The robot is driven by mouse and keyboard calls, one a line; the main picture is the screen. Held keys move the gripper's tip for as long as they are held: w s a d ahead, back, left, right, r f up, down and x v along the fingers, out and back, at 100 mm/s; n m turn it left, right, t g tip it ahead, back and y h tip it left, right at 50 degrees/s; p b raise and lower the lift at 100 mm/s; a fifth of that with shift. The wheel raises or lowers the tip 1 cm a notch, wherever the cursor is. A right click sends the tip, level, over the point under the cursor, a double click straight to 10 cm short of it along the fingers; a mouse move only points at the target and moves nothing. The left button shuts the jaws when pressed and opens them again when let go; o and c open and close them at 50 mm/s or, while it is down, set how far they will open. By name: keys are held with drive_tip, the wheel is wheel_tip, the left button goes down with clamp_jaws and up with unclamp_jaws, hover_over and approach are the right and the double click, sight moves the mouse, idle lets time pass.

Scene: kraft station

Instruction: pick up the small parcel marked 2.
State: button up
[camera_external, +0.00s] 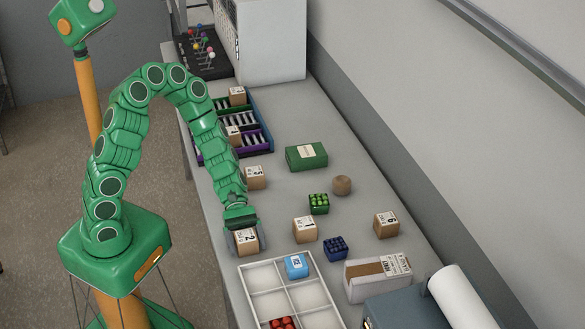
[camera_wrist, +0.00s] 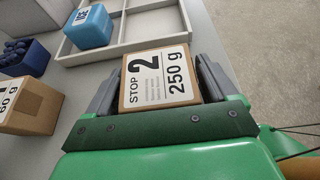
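The small parcel marked 2 (camera_external: 246,241) is a brown box with a white label. One finger is along each side, very close to the box. I cannot tell whether they touch it. The parcel's lower part is hidden.
The white divided tray (camera_external: 265,267) is close by, with a blue block (camera_external: 296,266) in it. Other parcels stand near: one (camera_external: 304,230) to the right, one marked 5 (camera_external: 255,177) behind and one marked 6 (camera_external: 386,224) farther right.

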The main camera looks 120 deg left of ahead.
sight(246, 237)
drive_tip(key=c, duration=1)
drive_tip(key=shift+r, duration=0.1)
drive_tip(key=shift+r, duration=4.9)
